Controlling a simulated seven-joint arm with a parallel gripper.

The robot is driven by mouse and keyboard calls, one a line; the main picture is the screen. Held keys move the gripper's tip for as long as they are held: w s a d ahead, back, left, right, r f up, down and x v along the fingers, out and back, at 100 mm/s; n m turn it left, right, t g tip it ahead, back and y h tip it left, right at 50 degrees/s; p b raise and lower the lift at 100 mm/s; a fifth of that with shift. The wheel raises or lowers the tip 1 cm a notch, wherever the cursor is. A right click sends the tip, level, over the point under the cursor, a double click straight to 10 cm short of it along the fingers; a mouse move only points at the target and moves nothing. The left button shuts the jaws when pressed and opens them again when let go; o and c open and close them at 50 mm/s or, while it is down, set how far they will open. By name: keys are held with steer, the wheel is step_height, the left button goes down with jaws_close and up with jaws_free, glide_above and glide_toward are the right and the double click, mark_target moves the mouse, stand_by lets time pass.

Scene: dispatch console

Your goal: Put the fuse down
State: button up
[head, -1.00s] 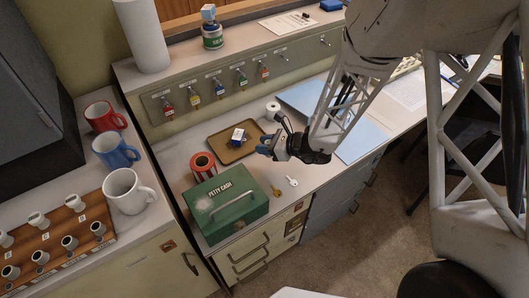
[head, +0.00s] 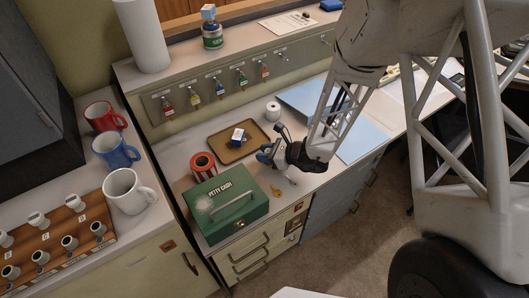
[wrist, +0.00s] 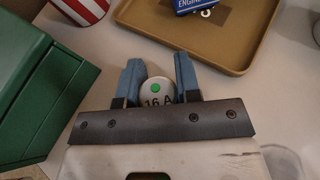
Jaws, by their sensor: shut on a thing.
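The fuse (wrist: 156,93) is a round white piece with a green dot and "16 A" on its face. In the wrist view it sits between the two blue fingers of my gripper (wrist: 158,82), which is shut on it. In the head view my gripper (head: 265,154) is over the desk, in front of the tan tray and right of the green cash box. The fuse cannot be made out there. I cannot tell whether its underside touches the desk.
The green petty cash box (head: 228,204) and a red-striped tin (head: 203,165) stand left of my gripper. The tan tray (head: 217,150) behind holds a small blue-and-white box (head: 238,136). A gold key (head: 276,192) lies in front. A white roll (head: 273,110) stands behind.

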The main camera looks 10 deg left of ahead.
steer(key=o, duration=0.9)
steer(key=shift+o, duration=0.2)
steer(key=shift+r, duration=0.15)
steer(key=shift+d, duration=0.1)
steer(key=shift+v, duration=5.9)
steer(key=shift+r, duration=0.1)
steer(key=s+d+r+n+h, duration=0.4)
steer(key=s+d+r+n, duration=0.2)
steer(key=r, duration=0.3)
steer(key=s+d+r+n+h, duration=0.5)
steer(key=s+d+r+n, duration=0.2)
steer(key=r, duration=0.3)
steer(key=s+d+r+n+h, duration=0.4)
steer(key=s+d+r+n, duration=0.2)
steer(key=r, duration=0.4)
steer(key=shift+s+d+r+n+h, duration=0.3)
steer(key=shift+s+d, duration=0.2)
steer(key=shift+s, duration=0.7)
